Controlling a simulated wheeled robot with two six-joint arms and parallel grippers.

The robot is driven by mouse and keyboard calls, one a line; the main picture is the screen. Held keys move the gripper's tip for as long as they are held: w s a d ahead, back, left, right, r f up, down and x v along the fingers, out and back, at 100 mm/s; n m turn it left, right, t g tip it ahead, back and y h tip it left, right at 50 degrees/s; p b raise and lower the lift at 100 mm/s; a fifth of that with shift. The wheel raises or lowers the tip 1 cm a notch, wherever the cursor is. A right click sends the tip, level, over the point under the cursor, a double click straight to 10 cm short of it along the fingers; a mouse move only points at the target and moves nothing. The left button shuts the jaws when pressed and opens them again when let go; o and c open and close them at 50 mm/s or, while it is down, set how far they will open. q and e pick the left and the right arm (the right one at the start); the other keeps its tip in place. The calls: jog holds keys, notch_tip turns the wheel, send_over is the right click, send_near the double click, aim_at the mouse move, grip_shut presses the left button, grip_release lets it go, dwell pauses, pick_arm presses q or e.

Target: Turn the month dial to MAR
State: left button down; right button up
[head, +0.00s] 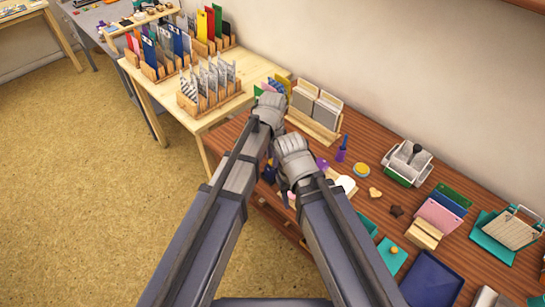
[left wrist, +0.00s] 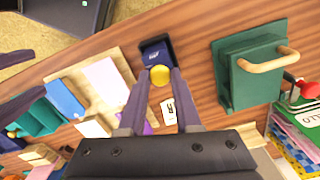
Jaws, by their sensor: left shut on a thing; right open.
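A small dark blue block (left wrist: 157,52) with faint white markings lies on the brown table in the left wrist view. A yellow round knob (left wrist: 160,75) is at its near edge. My left gripper (left wrist: 160,82) is shut on this yellow knob, one finger on each side. A white card (left wrist: 169,110) with dark lettering, partly readable as an R, shows between the fingers. In the head view my left gripper (head: 268,108) hides the block and knob. My right gripper (head: 293,155) is close beside it; its fingers stand apart and empty at the left of the left wrist view (left wrist: 25,80).
A green block with a wooden handle (left wrist: 250,68) stands right of the dark blue block. A wooden board with a pale pad (left wrist: 105,85) lies to the left. A wooden card rack (head: 315,112) stands behind my grippers. Stamps and trays crowd the table's right part.

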dwell(0.3)
pick_arm(q)
jog(key=c, duration=0.6)
grip_release()
jog(key=shift+r, duration=0.1)
notch_tip(320, 180, up, 8)
jog(key=p, duration=0.8)
jog(key=shift+f, duration=0.2)
jog(key=shift+n, duration=0.3)
